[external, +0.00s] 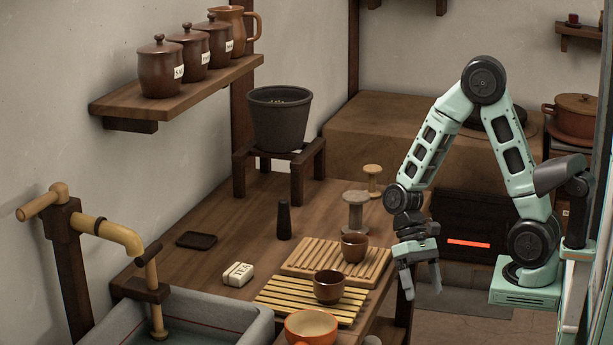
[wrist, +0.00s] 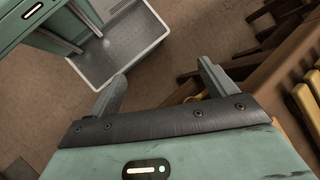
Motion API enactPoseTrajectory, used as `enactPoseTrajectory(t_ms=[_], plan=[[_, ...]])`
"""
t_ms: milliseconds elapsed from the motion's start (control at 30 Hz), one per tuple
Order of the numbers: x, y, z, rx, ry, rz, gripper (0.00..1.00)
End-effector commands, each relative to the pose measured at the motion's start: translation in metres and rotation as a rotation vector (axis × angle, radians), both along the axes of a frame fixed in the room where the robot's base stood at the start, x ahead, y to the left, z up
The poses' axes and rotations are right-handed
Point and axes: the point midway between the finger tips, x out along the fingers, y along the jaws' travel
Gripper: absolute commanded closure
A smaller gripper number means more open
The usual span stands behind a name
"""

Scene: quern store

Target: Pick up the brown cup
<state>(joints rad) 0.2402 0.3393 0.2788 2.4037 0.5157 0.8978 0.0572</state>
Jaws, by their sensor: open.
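Two brown cups stand upright on slatted wooden racks on the counter. One brown cup (external: 354,247) is on the farther rack (external: 318,262). The other brown cup (external: 328,287) is on the nearer, yellower rack (external: 290,300). My gripper (external: 421,291) hangs to the right of both cups, past the counter's edge, with its fingers pointing down. It is open and empty. In the wrist view my gripper (wrist: 160,85) has its two fingers apart over the floor, and no cup shows there.
An orange bowl (external: 311,328) stands near the front of the counter. A stone sink (external: 200,325) is at front left. Bare counter (external: 225,225) lies farther back.

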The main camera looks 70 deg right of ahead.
Motion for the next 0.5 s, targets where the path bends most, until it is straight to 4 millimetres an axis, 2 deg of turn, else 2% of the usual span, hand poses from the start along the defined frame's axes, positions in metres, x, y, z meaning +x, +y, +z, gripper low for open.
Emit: enactPoseTrajectory(t_ms=[33,200,367,400,500], plan=[[0.009,-0.015,0.025,0.036,0.063,-0.125,0.16],[0.033,-0.056,0.051,0.165,0.224,-0.468,0.16],[0.048,-0.090,0.065,0.283,0.328,-0.712,0.16],[0.055,-0.092,0.059,0.347,0.368,-0.769,0.16],[0.072,-0.106,0.065,0.508,0.450,-0.911,0.16]])
